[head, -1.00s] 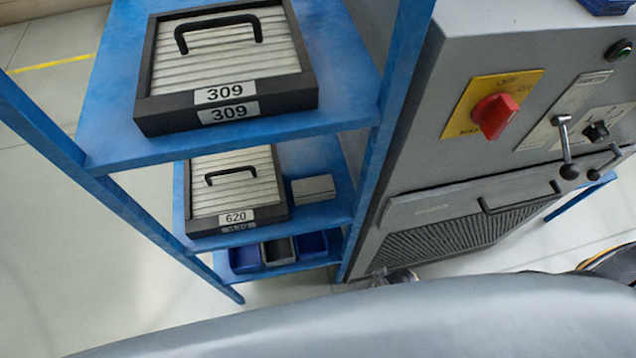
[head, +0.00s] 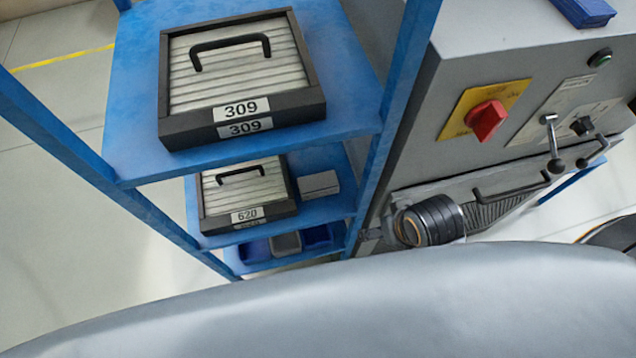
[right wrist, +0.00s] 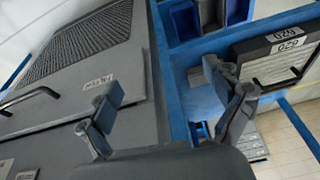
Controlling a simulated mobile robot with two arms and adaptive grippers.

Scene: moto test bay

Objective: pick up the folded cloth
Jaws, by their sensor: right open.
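A small flat grey block (head: 319,184), which looks like the folded cloth, lies on the middle blue shelf (head: 325,210), just right of the tray labelled 620. My right gripper (right wrist: 165,88) is open in the right wrist view, with nothing seen between its spread fingers. My left gripper is not in view.
The tray 620 (head: 247,196) also shows in the right wrist view (right wrist: 275,60). Tray 309 (head: 240,80) stands on the shelf above. Small bins (head: 286,243) are below. A blue rack post (head: 397,90) and the grey machine (head: 430,130) bound the right side.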

